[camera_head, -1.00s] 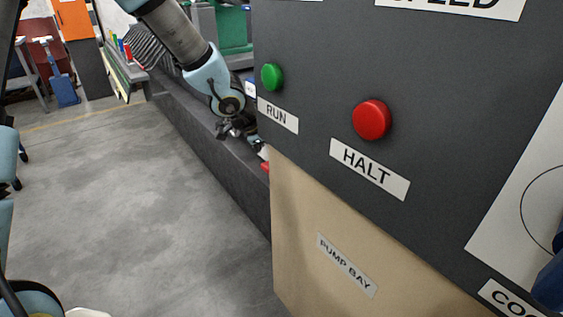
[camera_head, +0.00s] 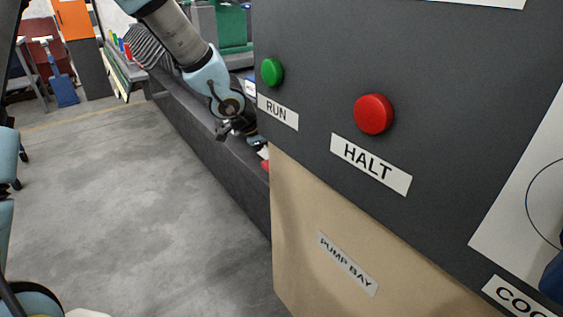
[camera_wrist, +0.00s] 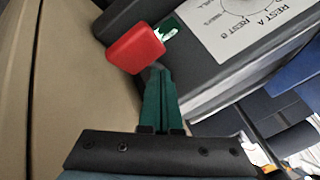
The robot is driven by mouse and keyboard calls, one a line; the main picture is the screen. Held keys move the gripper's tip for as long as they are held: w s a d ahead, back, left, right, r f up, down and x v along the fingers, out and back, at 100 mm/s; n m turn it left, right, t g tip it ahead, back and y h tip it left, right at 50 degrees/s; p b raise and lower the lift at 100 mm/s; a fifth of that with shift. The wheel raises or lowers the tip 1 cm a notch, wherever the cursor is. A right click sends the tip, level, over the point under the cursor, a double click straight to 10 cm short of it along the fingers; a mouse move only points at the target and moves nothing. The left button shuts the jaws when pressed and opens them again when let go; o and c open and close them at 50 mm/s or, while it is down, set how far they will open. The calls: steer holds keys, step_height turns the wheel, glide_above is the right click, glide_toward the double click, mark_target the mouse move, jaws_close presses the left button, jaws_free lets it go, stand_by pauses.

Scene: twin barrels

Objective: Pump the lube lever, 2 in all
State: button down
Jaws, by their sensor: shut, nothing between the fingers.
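A red block-shaped grip (camera_wrist: 135,48), seemingly the lube lever's handle, sits at the end of a dark bar in the wrist view. My gripper (camera_wrist: 159,72) has its green fingers shut together with nothing between them. Its tips are close to the lower right corner of the red grip; I cannot tell whether they touch. In the head view a bit of red (camera_head: 265,165) shows low beside the panel edge, near my wrist. The panel hides my fingers and most of the lever there.
The dark control panel (camera_head: 430,75) carries a green RUN button (camera_head: 272,72) and a red HALT button (camera_head: 373,114). A tan PUMP BAY panel (camera_head: 330,220) is below. A plate marked REST (camera_wrist: 245,25) lies right of the grip. Open floor (camera_head: 130,200) is at left.

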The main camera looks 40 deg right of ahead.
steer(key=shift+w+a+f+b, duration=0.1)
steer(key=shift+a+f+b, duration=0.05)
steer(key=shift+f+b, duration=0.55)
steer(key=shift+a+f+b, duration=0.15)
steer(key=shift+f+b, duration=0.45)
steer(key=shift+f, duration=0.15)
stand_by(1.9)
steer(key=shift+d+r+p, duration=0.15)
steer(key=shift+r+p, duration=0.8)
steer(key=shift+p, duration=0.05)
steer(key=shift+d+r+p, duration=0.15)
steer(key=shift+r+p, duration=0.8)
steer(key=shift+p, duration=0.05)
steer(key=r+p, duration=0.5)
steer(key=shift+d, duration=0.4)
